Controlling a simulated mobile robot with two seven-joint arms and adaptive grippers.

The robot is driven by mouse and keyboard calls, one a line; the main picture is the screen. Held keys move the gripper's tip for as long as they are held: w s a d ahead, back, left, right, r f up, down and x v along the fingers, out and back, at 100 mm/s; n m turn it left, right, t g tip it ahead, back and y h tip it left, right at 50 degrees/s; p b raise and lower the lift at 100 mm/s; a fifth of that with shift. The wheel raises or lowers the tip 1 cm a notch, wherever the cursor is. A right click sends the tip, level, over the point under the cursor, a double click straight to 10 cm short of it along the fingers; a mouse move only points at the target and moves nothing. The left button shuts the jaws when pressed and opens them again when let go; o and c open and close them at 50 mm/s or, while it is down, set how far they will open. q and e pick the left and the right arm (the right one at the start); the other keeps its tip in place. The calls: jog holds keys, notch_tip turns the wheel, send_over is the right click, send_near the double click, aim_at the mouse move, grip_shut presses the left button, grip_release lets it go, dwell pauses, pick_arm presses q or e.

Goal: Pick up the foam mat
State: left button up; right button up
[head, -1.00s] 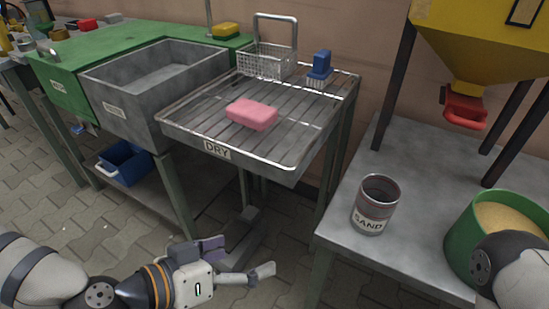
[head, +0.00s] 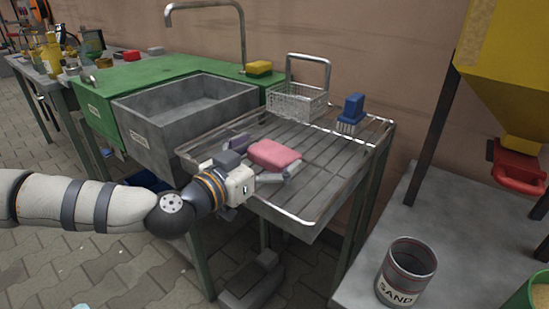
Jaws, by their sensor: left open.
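A pink, rounded slab (head: 274,154), which I take to be the foam mat, lies flat on the slatted drying rack (head: 325,165). My left gripper (head: 264,157) is at the rack's front left, its two fingers spread open. One finger is on the slab's left side and the other along its near right edge. The slab lies at the mouth between them. I cannot tell whether the fingers touch it. My right gripper is out of view.
A grey sink (head: 190,108) adjoins the rack on the left. A wire basket (head: 297,103) and a blue brush (head: 352,110) stand at the rack's back. A yellow sponge (head: 258,68) lies on the green counter. A sand can (head: 406,272) stands on the right table.

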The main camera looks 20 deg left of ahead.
pick_arm(q)
jog(key=shift+w+d, duration=0.1)
jog(key=shift+w, duration=0.1)
jog(key=shift+c, duration=0.6)
jog(key=c, duration=0.8)
jog(key=shift+c, duration=0.2)
jog(key=shift+r, duration=0.1)
